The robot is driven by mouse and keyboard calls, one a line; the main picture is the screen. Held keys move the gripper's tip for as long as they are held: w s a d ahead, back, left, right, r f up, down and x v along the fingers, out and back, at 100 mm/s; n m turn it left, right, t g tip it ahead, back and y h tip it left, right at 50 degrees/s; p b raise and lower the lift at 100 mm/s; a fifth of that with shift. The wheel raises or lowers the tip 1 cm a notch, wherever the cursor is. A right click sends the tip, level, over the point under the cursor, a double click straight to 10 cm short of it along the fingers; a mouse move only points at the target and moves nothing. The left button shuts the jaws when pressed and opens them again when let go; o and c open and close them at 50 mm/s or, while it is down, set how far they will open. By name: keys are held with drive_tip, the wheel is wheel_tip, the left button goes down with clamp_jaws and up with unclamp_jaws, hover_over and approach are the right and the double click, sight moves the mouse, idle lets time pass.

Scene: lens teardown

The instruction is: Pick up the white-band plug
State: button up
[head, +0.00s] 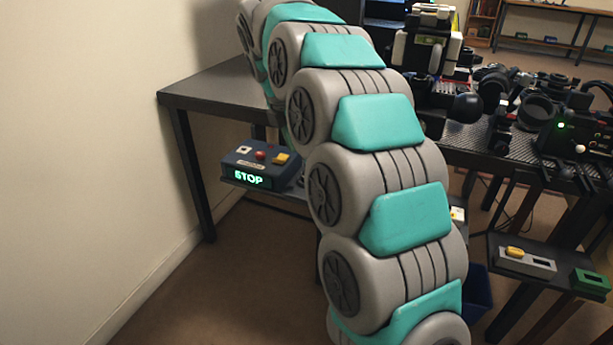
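I cannot make out a plug with a white band for certain. A small white piece with a yellow spot (457,214) shows just right of my arm, partly hidden by it, and is too small to tell. A yellow piece (515,252) sits in a grey block on the low shelf at right. My grey and teal arm runs from the bottom up to the upper left, across the middle of the view. I do not see my gripper, so its hold and its distance from these pieces are hidden.
A dark table (205,88) stands behind my arm, its right part crowded with black camera gear (540,105). A control box reading STOP (258,165) sits low at left. A green block (591,281) lies on the right shelf (500,262). The floor at left is clear.

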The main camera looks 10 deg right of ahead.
drive_tip(key=x, duration=0.7)
drive_tip(key=shift+s+d+f, duration=0.1)
drive_tip(key=shift+s+f, duration=0.05)
drive_tip(key=shift+f, duration=0.05)
drive_tip(key=shift+c, duration=0.2)
clamp_jaws()
